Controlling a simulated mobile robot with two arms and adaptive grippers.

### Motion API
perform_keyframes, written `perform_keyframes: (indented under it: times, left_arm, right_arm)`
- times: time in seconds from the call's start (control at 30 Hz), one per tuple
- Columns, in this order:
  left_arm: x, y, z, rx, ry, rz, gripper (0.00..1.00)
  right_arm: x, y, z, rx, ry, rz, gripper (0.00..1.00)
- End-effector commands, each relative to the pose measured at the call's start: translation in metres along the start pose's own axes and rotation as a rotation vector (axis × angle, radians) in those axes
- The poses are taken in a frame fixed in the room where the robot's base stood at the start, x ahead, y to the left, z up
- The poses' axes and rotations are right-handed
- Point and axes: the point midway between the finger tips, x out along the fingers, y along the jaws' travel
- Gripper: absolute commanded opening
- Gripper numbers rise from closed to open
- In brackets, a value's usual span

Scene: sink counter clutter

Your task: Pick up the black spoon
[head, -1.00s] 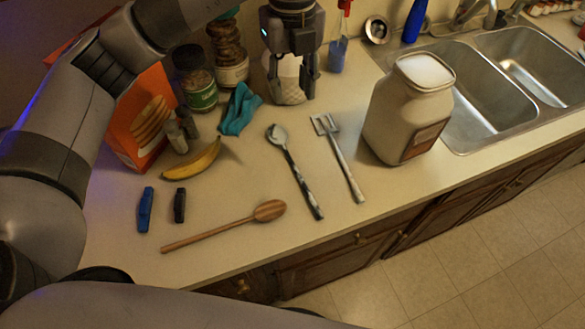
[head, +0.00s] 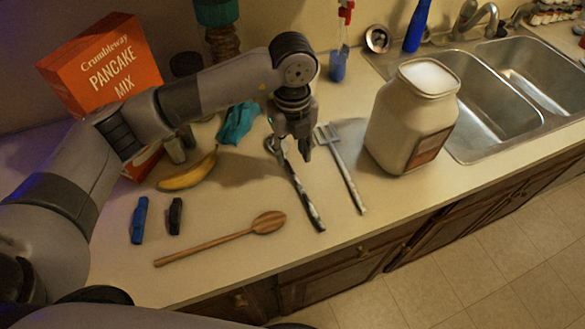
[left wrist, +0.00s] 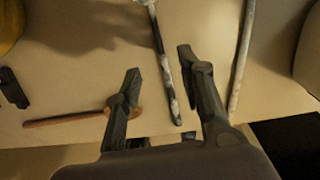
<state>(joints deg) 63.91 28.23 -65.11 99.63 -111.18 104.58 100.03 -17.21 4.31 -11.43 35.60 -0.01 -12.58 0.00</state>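The black spoon (head: 306,200) has a dark handle with pale marbled patches and lies on the counter, its handle end towards the front edge. My left gripper (head: 295,157) is over its upper part and hides some of the bowl end. In the left wrist view the gripper (left wrist: 158,68) is open, with the spoon's handle (left wrist: 167,75) seen between its two fingers and nothing gripped. I cannot tell the exact height of the fingertips above the counter. My right gripper is not in view.
A metal spatula (head: 347,175) lies close to the spoon's right, and a large white jar (head: 408,130) stands beyond it. A wooden spoon (head: 230,237) lies at front left. A banana (head: 188,175) and teal cloth (head: 238,122) lie left. The sink (head: 490,130) is at right.

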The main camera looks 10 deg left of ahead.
Motion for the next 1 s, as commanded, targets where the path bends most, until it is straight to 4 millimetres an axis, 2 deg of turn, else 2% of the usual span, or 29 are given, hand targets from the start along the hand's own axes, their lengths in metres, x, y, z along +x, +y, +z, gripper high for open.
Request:
perform_keyframes:
  times: [0.27,0.37,0.53,0.8,1.0]
  left_arm:
    - [0.020,0.000,-0.003,0.000,0.002,0.003,0.36]
    - [0.035,0.000,-0.005,0.000,0.003,0.004,0.36]
    - [0.058,-0.001,-0.005,-0.001,0.000,0.002,0.36]
    - [0.062,-0.001,-0.004,0.001,-0.001,-0.001,0.36]
    - [0.062,-0.001,-0.004,0.000,-0.001,-0.001,0.23]
  right_arm:
    - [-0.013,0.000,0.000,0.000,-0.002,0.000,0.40]
    - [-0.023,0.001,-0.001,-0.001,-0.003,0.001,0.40]
    - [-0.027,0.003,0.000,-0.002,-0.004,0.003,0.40]
    - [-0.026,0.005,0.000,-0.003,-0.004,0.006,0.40]
    - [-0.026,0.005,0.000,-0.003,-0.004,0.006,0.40]
